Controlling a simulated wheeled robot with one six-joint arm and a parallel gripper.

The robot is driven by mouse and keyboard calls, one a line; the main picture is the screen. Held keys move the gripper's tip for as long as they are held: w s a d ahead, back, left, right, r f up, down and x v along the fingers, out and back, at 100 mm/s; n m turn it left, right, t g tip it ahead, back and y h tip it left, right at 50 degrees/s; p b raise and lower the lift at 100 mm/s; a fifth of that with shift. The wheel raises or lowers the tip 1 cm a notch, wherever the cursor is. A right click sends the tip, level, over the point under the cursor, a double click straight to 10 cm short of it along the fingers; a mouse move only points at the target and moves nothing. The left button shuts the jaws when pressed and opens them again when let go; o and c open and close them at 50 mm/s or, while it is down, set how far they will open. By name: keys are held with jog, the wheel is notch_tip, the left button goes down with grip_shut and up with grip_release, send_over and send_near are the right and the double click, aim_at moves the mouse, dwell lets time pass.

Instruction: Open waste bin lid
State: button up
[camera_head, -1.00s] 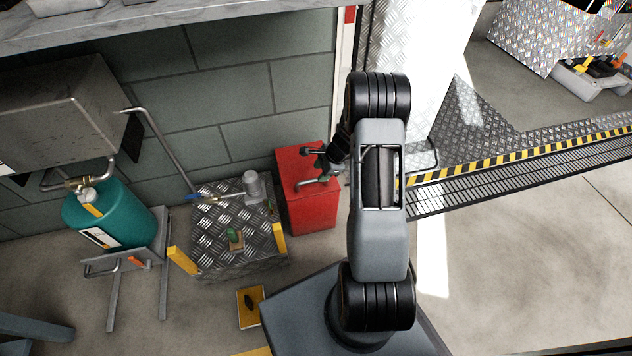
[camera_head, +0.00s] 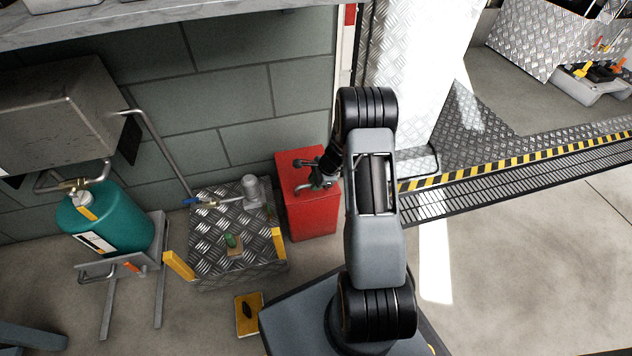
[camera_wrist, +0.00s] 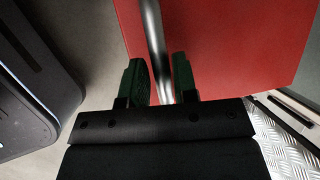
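The red waste bin (camera_head: 312,214) stands against the wall, left of my arm. Its lid looks shut, with a bent metal handle on top, partly hidden by my gripper (camera_head: 322,180). In the wrist view the red surface (camera_wrist: 225,45) fills the upper right. The metal handle (camera_wrist: 155,35) runs down between the two green-padded fingers of my gripper (camera_wrist: 161,80). The fingers stand apart on either side of the bar, with a small gap on the left. The far end of the bar is hidden by the gripper body.
A checker-plate box (camera_head: 215,262) with a valve and yellow corners stands left of the bin. A teal tank (camera_head: 112,220) sits farther left on a stand. A white door panel (camera_head: 405,60) and a striped floor edge (camera_head: 520,155) lie right. Open floor is at the lower right.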

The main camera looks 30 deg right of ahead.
grip_shut()
jog(key=shift+d, duration=0.1)
